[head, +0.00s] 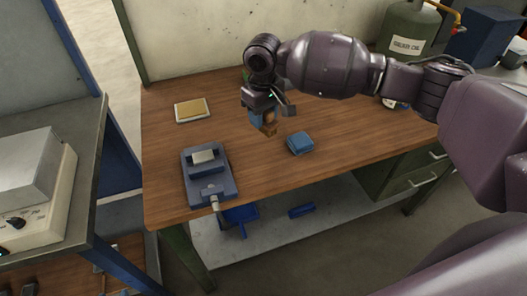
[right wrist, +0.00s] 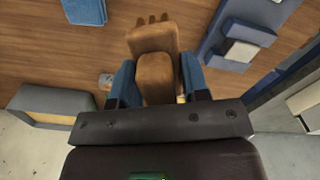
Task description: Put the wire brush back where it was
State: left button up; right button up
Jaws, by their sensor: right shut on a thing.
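My right gripper (head: 264,118) is over the wooden workbench (head: 255,175), pointing down. In the right wrist view its blue fingers (right wrist: 157,80) are shut on a brown, block-like thing with several short stubs at its far end, which I take to be the wire brush (right wrist: 153,45). The brush (head: 269,128) shows only small and partly hidden below the fingers in the head view; it seems to be held just above the bench, but I cannot tell whether it touches. My left gripper is not in view.
A blue block (head: 300,144) lies just right of the gripper. A grey-blue device (head: 208,190) stands at the front left, and a pale tray with a tan pad (head: 193,109) lies behind it. A green canister (head: 410,28) stands at back right.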

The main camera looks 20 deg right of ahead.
notch_tip(320, 180, down, 13)
jog(key=shift+f, duration=0.2)
dwell(0.4)
jog(key=shift+f, duration=0.1)
jog(key=o, duration=0.9)
notch_tip(320, 180, up, 12)
jog(key=shift+r, duration=0.15)
dwell(0.4)
